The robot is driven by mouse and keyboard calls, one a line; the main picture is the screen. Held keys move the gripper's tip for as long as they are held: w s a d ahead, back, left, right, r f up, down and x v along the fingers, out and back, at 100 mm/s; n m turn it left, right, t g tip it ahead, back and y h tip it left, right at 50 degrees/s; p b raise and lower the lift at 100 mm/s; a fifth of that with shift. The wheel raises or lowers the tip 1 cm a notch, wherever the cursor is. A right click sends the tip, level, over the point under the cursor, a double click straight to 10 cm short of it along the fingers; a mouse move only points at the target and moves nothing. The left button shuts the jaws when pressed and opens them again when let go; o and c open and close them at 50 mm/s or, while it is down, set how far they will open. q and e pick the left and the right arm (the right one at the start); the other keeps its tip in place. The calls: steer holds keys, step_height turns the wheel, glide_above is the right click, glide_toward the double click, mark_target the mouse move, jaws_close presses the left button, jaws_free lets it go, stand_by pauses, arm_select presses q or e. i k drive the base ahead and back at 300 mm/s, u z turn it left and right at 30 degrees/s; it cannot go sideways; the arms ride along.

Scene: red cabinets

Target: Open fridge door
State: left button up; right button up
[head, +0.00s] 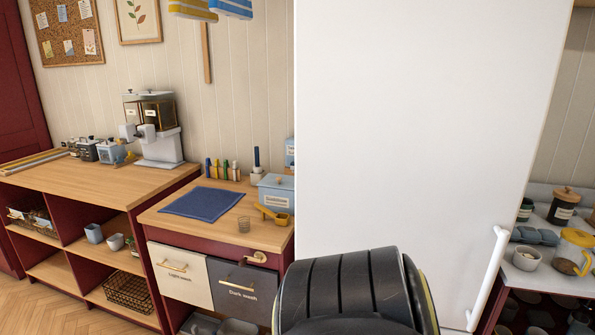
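The white fridge door (420,130) fills the middle and right of the head view. It is a tall plain panel and looks closed, though its lower part is out of view. Its white vertical handle (488,278) is at the lower right, near the door's right edge. Neither gripper shows in this view. A dark, rounded, ribbed part that looks like one of my own arm links stands in front of the door at the bottom centre and hides part of it.
Right of the handle, a worktop holds a yellow mug (572,253) and a white bowl (527,258).

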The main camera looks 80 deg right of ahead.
mark_target(419, 125)
steer(key=z, duration=3.35)
steer(key=k, duration=0.4)
steer(key=u, duration=0.9)
steer(key=i, duration=0.7)
steer(key=z, duration=0.1)
